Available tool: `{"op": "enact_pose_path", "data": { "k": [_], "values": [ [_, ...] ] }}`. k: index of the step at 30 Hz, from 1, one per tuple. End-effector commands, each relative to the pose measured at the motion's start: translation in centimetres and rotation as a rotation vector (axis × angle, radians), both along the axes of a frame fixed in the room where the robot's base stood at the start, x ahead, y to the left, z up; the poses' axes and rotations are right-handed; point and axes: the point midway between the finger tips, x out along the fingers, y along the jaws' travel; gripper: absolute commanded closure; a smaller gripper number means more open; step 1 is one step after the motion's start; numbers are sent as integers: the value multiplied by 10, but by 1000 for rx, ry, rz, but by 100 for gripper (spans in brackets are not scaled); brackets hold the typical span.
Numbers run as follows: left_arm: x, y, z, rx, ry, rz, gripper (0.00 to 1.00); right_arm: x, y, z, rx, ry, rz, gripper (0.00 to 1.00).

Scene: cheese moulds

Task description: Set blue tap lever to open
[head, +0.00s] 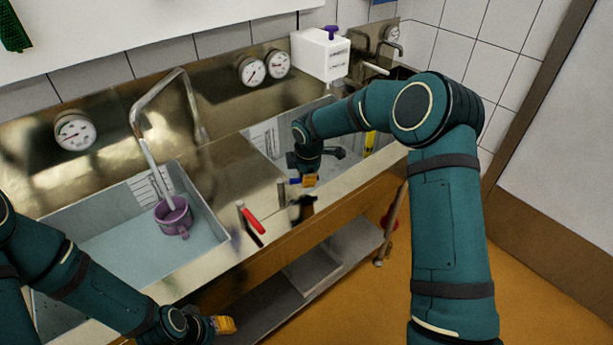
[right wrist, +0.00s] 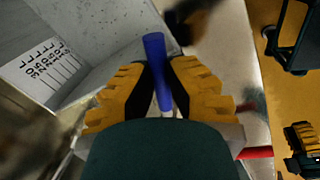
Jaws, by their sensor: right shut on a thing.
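The blue tap lever (head: 295,181) sticks out at the front rim of the right basin, to the left of my right gripper. My right gripper (head: 309,181) points down there, and in the head view its fingers are partly hidden. In the right wrist view the blue lever (right wrist: 157,65) stands between the two yellow ridged fingers, which are closed around it. The far end of the lever shows beyond the fingertips. My left gripper (head: 224,325) is low at the front, away from the lever. Only its yellow end shows, so its opening is unclear.
A red tap lever (head: 253,221) sits left of the blue one on the counter front. A purple jug (head: 173,217) stands in the left basin under a bent pipe. A white box (head: 321,54) with a purple knob and several gauges are behind. A shelf (head: 312,268) runs below.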

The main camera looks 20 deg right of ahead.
Motion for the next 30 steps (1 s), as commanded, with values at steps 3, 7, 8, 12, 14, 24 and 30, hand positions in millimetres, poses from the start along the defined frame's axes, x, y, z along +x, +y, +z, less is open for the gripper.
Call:
{"op": "enact_pose_path", "data": {
  "k": [3, 7, 8, 12, 14, 24, 30],
  "values": [
    [0, 0, -1, 0, 0, 0, 53, -2, 0, -4, 0, 9, 1, 100],
    [0, 0, -1, 0, 0, 0, 53, -2, 0, -4, 0, 9, 0, 100],
    [0, 0, -1, 0, 0, 0, 53, -2, 0, -4, 0, 9, 0, 100],
    [0, 0, 0, 0, 0, 0, 53, -2, 0, -3, 0, 7, -1, 52],
    [0, 0, 0, 0, 0, 0, 53, -1, 0, -3, 1, 5, -1, 52],
    [0, 0, 0, 0, 1, -1, 53, -2, 0, 9, 0, -1, -2, 52],
    [0, 0, 0, 0, 0, 0, 53, -8, 1, 44, 0, -2, -1, 52]
  ]
}}
